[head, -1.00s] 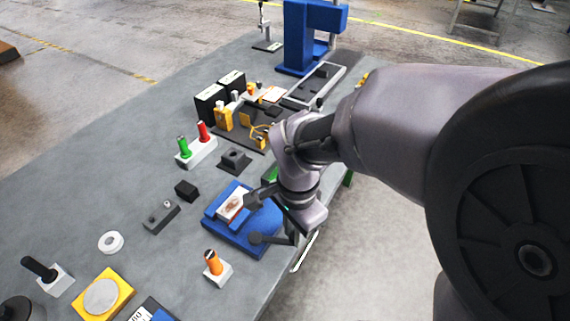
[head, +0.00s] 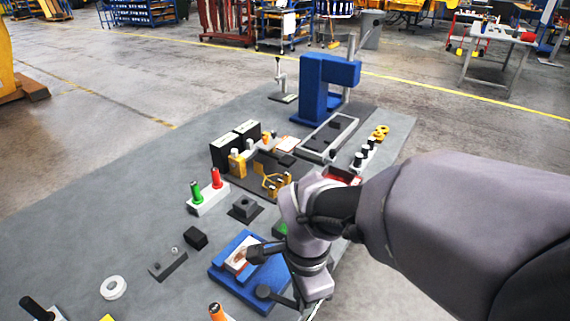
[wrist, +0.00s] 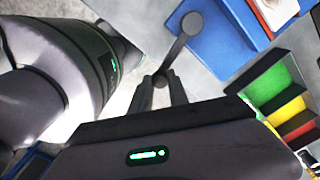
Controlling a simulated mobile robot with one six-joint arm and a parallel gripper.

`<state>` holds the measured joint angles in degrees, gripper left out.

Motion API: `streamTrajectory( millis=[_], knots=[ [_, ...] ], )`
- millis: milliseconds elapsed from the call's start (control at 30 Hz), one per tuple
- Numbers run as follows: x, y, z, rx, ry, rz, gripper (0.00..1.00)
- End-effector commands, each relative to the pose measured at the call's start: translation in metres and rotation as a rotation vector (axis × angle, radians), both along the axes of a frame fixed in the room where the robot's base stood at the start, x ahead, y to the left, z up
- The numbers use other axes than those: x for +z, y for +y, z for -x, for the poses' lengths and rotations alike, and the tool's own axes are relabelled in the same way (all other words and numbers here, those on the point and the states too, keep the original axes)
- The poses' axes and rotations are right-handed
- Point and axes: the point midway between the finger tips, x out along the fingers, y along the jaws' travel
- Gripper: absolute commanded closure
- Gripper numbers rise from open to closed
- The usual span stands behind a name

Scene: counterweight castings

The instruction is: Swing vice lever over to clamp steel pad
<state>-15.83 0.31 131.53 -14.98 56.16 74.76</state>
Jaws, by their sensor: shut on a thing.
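The blue vice (head: 222,277) stands near the table's front edge. The steel pad (head: 238,260), pale with a brownish patch on top, lies on it, partly shown at the top right of the wrist view (wrist: 278,10). A dark clamp piece (head: 258,254) reaches to the pad's right side; I cannot tell whether it touches. The grey vice lever has a round hub (head: 263,292) and an arm pointing right, away from the pad. In the wrist view, the lever (wrist: 180,45) runs down to my gripper (wrist: 161,80), which is shut on its outer end.
A tray with green, yellow and red compartments (wrist: 285,95) lies right of my gripper in the wrist view. A dark block (head: 195,238), a holder with green and red handles (head: 208,202) and an orange-handled tool (head: 217,312) stand around the vice. Open floor lies beyond the table edge.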

Motion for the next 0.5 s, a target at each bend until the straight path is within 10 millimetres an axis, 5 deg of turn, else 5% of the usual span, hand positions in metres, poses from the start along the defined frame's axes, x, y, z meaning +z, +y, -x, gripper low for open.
streamTrajectory(
  millis=[133, 500],
  knots=[
    [-0.0002, 0.0003, 0.0008, -0.001, 0.002, -0.001, 0.57],
    [0.0080, 0.0003, 0.0001, 0.000, 0.000, -0.001, 0.57]
  ],
)
